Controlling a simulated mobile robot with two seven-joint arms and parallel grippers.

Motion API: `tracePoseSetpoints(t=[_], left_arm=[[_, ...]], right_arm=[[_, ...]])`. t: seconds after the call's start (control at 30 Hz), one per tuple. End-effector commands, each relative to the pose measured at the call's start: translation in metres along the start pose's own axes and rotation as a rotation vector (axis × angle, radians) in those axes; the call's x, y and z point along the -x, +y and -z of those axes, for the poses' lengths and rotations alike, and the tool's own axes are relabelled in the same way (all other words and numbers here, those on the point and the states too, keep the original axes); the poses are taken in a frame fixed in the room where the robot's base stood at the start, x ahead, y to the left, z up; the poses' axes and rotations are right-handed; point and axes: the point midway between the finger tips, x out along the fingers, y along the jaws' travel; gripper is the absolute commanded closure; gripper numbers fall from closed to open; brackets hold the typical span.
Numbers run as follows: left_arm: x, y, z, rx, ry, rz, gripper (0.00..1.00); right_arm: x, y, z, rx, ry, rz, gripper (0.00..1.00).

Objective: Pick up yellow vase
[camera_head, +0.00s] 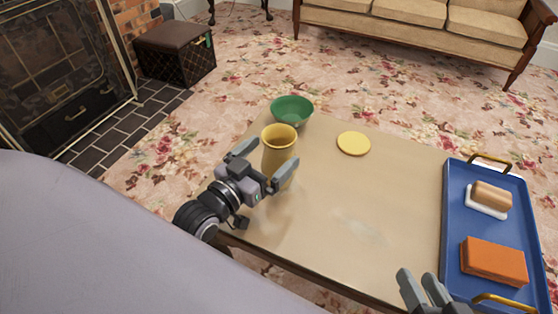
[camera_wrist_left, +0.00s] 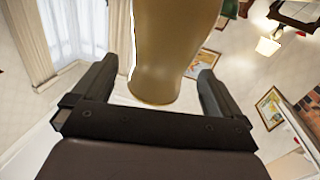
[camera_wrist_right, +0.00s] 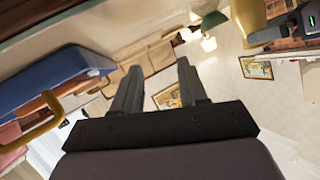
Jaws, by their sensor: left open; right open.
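The yellow vase (camera_head: 279,150) stands upright near the left end of the wooden table (camera_head: 340,215). My left gripper (camera_head: 264,165) is open, with one finger on each side of the vase's lower body. In the left wrist view the vase (camera_wrist_left: 170,50) is between the two fingers (camera_wrist_left: 155,92), with a gap visible near each finger. The vase's lower front is partly hidden by the gripper in the head view. My right gripper (camera_head: 424,290) is at the table's front right, near the blue tray. It is open and empty in the right wrist view (camera_wrist_right: 160,85).
A green bowl (camera_head: 292,110) stands just behind the vase. A yellow disc (camera_head: 354,144) lies right of it. A blue tray (camera_head: 452,230) with brass handles holds an orange block (camera_head: 493,261) and a tan item (camera_head: 491,196). The table's middle is clear.

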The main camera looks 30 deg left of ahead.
Motion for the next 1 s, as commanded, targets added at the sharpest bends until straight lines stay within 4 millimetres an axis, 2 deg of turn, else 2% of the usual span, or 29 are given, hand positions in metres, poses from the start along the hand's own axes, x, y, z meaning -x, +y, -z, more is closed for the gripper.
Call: tracePoseSetpoints(t=[0.1,0.23,0.57,0.6,0.77,0.8,1.0], left_arm=[[-0.017,-0.001,-0.002,0.000,0.004,-0.001,0.00],[-0.029,0.000,-0.002,0.000,0.001,-0.001,0.00],[-0.035,0.000,-0.001,0.000,-0.001,-0.001,0.00],[-0.035,0.000,-0.001,0.000,-0.001,-0.001,0.03],[-0.035,0.000,-0.001,0.000,-0.001,-0.001,0.55],[-0.035,0.000,0.001,0.000,0.003,-0.001,0.59],[-0.035,0.000,0.002,0.000,0.004,-0.001,0.59]], right_arm=[[-0.005,-0.003,-0.004,-0.024,0.011,0.027,0.57],[-0.006,-0.005,-0.002,-0.032,0.018,0.038,0.57],[-0.006,-0.007,-0.001,-0.035,0.022,0.044,0.57],[-0.006,-0.007,-0.001,-0.035,0.022,0.044,0.57],[-0.006,-0.007,-0.001,-0.035,0.022,0.044,0.57],[-0.006,-0.007,-0.001,-0.035,0.022,0.044,0.57],[-0.006,-0.007,0.000,-0.034,0.022,0.044,0.57]])
